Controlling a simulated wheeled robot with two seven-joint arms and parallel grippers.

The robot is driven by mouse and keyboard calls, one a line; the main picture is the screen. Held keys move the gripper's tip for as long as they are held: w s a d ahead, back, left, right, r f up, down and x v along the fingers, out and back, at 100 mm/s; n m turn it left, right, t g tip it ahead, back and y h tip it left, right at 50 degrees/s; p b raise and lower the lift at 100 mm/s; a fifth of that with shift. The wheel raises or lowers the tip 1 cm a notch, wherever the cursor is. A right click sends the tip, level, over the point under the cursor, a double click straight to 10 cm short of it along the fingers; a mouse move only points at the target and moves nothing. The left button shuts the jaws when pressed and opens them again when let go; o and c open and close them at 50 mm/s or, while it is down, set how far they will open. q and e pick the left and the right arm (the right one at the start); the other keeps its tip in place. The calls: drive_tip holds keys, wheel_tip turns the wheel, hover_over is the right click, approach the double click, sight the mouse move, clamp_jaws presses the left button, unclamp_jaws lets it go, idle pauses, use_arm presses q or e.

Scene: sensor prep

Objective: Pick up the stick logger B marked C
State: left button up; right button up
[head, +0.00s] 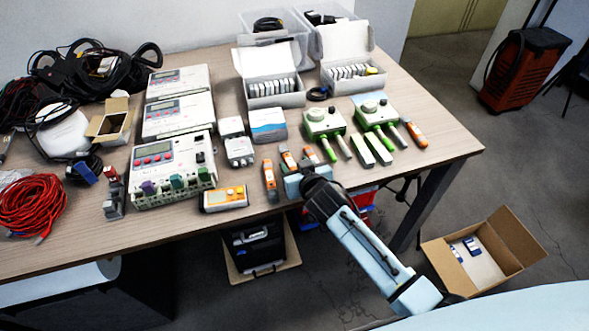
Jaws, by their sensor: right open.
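Several small orange-and-grey stick loggers lie on the wooden table. One logger (269,180) is just left of my right gripper, one (287,158) is just beyond it, and another (309,154) is beside that one. A further orange stick (416,134) lies apart at the right, next to the green-handled devices. Their markings are too small to read, so I cannot tell which is B marked C. My right gripper (294,178) is open at the table's front edge, close to the near loggers, and hides part of that spot. My left gripper is not in view.
The table (400,185) also holds green-handled devices (322,122), a yellow-and-grey meter (224,198), a white instrument (172,168), open white boxes (272,92) and red cable (35,203). A cardboard box (483,254) stands on the floor at right. The table's right front corner is bare.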

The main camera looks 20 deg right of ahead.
drive_tip(key=shift+f, duration=0.4)
drive_tip(key=shift+f, duration=0.1)
clamp_jaws()
